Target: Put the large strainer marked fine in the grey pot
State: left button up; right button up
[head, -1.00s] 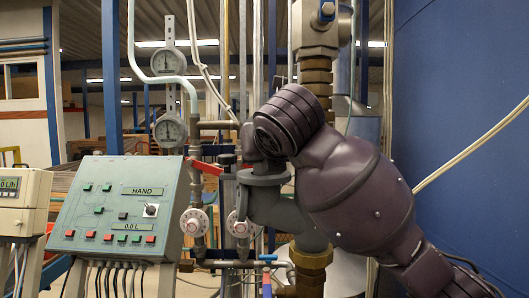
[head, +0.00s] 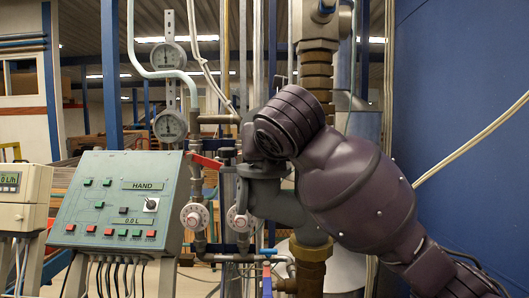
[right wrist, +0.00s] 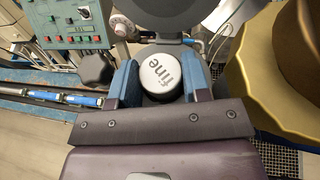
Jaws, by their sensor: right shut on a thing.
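In the right wrist view my right gripper (right wrist: 160,72) has its blue fingers closed on both sides of a strainer marked fine (right wrist: 162,72), which shows as a pale round end with dark lettering. The rest of the strainer is hidden below that end. A dark grey round body (right wrist: 180,22) lies just beyond the fingers; I cannot tell whether it is the grey pot. In the head view my right arm covers the gripper and strainer. A grey pipe body (head: 285,202) shows behind the arm. My left gripper is out of view.
A control panel (head: 118,203) marked HAND stands at left, beside a meter box (head: 22,195). Two dial gauges (head: 168,55), red-handled valves (head: 205,160) and pipes stand in the middle. A brass fitting (right wrist: 275,75) is close on the right in the wrist view.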

jog(key=shift+f, duration=0.3)
